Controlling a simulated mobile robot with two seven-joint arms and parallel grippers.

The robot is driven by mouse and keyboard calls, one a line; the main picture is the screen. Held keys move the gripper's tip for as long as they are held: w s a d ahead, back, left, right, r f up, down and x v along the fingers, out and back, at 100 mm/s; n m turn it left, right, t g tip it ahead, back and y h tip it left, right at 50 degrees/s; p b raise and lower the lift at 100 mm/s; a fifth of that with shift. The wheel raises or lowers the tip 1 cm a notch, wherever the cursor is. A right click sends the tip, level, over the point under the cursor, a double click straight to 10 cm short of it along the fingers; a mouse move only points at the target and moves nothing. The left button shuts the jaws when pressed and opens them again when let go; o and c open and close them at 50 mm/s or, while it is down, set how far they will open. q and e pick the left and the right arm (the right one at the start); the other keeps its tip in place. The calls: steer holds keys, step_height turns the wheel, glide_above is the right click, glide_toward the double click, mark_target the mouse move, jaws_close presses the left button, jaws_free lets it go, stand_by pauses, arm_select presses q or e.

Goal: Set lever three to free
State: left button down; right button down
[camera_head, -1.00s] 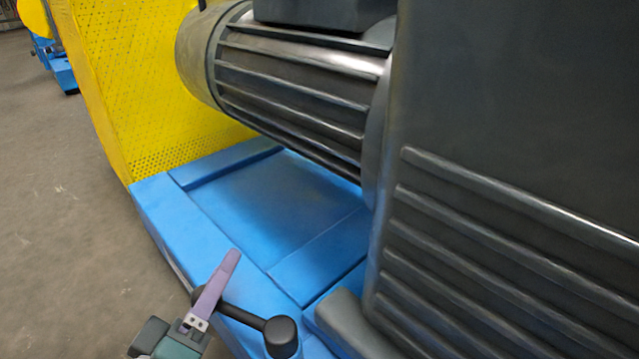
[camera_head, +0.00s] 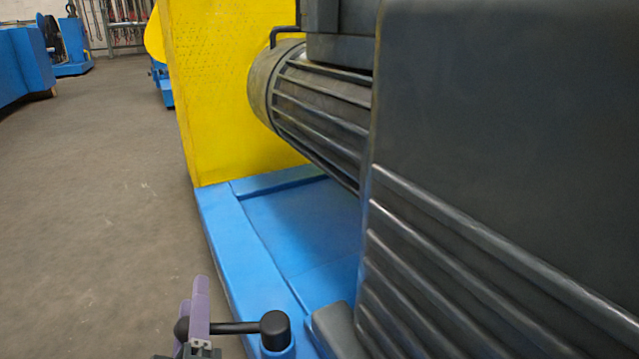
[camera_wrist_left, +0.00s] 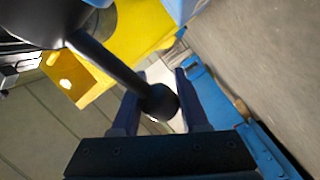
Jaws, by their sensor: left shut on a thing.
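A black lever (camera_head: 238,327) stands at the front edge of the blue machine base. Its thick hub (camera_head: 275,325) is on the right, and its rod runs left, about level in the picture, to a round knob. No number or setting mark shows. My left gripper (camera_head: 193,300), with purple fingers, is shut on the lever at its knob end. In the left wrist view the ball knob (camera_wrist_left: 160,101) sits between the two fingers (camera_wrist_left: 162,84), and the rod (camera_wrist_left: 105,62) runs up and left to the dark hub. My right gripper is not in view.
The blue base (camera_head: 235,255) carries a yellow guard (camera_head: 220,95) and a ribbed grey motor (camera_head: 320,110). A large dark ribbed housing (camera_head: 500,130) fills the right side, close to the lever. Grey floor (camera_head: 110,190) lies open to the left, with blue machines (camera_head: 25,65) far back.

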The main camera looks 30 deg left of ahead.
arm_select(q)
steer(key=shift+s+d+f+g, duration=0.1)
steer(key=shift+s+f+g, duration=0.1)
steer(key=shift+s+g, duration=0.1)
steer(key=c, duration=0.8)
jaws_free()
steer(key=o, duration=0.4)
steer(key=shift+w+r+y, duration=0.1)
steer(key=shift+w+y, duration=0.05)
steer(key=shift+y, duration=0.15)
step_height(320, 180, up, 20)
steer(key=p, duration=1.7)
steer(key=shift+p, duration=0.35)
